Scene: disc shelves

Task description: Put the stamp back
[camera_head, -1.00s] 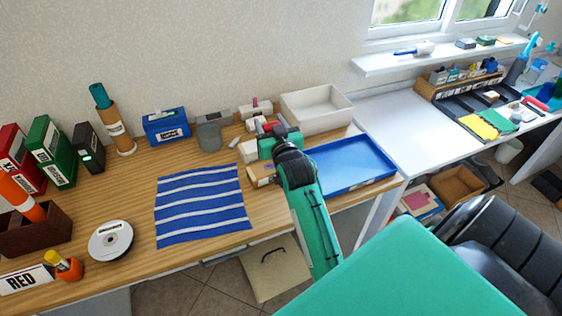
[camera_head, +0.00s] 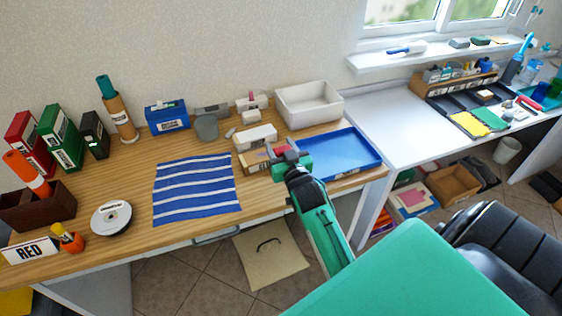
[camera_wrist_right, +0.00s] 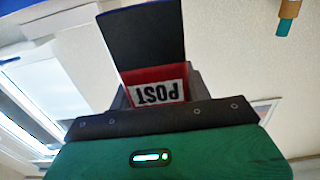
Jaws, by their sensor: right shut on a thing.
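My right gripper (camera_head: 288,154) is over the desk's right part, by the left edge of the blue tray (camera_head: 340,153). It is shut on the stamp (camera_wrist_right: 156,90), which in the right wrist view shows a red body, an upside-down white POST label and a dark blue slab beyond it. In the head view the stamp is mostly hidden by the gripper. Just left of the gripper stand a white box (camera_head: 255,137) and a low wooden box (camera_head: 254,162), partly covered by it. My left gripper is not in view.
A white bin (camera_head: 309,106) stands behind the blue tray. A striped blue cloth (camera_head: 196,190) lies mid-desk, with a disc stack (camera_head: 111,218) to its left. A blue box (camera_head: 166,116) and grey item (camera_head: 207,127) line the wall.

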